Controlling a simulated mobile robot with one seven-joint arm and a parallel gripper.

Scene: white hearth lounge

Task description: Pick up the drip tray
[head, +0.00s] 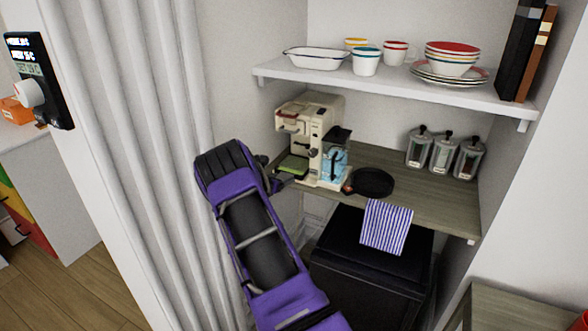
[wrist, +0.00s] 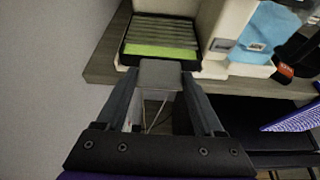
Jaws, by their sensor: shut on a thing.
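The drip tray (wrist: 160,50) is a green-fronted tray with a dark rim and pale slats, at the base of the cream coffee machine (head: 315,130). In the head view the tray (head: 293,166) shows as a green patch at the machine's lower left. My gripper (wrist: 164,78) is shut on a grey tab at the tray's front edge, one finger on each side. In the head view my gripper (head: 280,182) reaches the machine from the left. The tray appears to be still within the machine's base; whether it is lifted I cannot tell.
The machine stands on a wooden counter (head: 425,200) with a blue water tank (head: 334,160), a black pan (head: 373,182) and several canisters (head: 443,153) to the right. A shelf (head: 390,88) with dishes hangs above. A striped towel (head: 386,226) hangs at the counter's front.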

